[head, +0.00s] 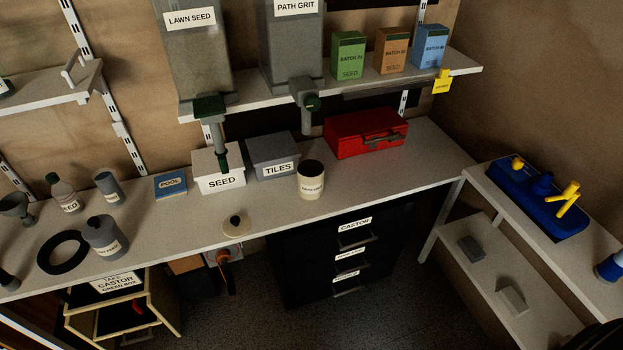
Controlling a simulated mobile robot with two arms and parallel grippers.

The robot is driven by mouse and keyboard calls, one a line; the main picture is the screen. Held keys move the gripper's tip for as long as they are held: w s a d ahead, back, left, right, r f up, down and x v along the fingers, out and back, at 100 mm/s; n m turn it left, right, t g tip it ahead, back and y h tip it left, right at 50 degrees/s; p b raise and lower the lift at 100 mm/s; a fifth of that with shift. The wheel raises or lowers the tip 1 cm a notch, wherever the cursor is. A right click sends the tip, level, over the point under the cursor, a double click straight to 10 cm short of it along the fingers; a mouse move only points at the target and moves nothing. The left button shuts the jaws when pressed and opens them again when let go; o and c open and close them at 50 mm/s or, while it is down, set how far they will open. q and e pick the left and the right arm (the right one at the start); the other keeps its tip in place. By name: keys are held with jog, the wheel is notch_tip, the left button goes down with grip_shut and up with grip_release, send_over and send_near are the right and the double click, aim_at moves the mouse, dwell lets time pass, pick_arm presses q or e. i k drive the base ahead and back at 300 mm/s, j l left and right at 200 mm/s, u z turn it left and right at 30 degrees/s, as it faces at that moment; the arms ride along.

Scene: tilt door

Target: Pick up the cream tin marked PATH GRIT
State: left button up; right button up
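The cream tin (311,180) stands upright on the long bench, near its front edge, to the right of the TILES box. It is open at the top and dark inside. A small label faces me, but its print is too small to read for certain. A cream lid (235,226) with a dark knob lies apart from it, to the left near the bench edge. A grey hopper marked PATH GRIT (291,45) is on the shelf above, its spout behind and above the tin. Neither of my grippers shows in the head view.
The SEED box (220,181), TILES box (275,163) and red toolbox (365,133) stand behind and beside the tin. Black drawers (345,265) are below. The bench top (400,170) is clear to the right. A blue tray (530,195) sits on the side bench.

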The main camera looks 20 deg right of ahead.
aim_at(310, 173)
jog(key=i+l+z, duration=0.15)
jog(key=l, duration=0.3)
jog(key=l+z, duration=0.15)
jog(key=l, duration=0.25)
jog(key=i+l+z, duration=0.15)
jog(key=l, duration=0.25)
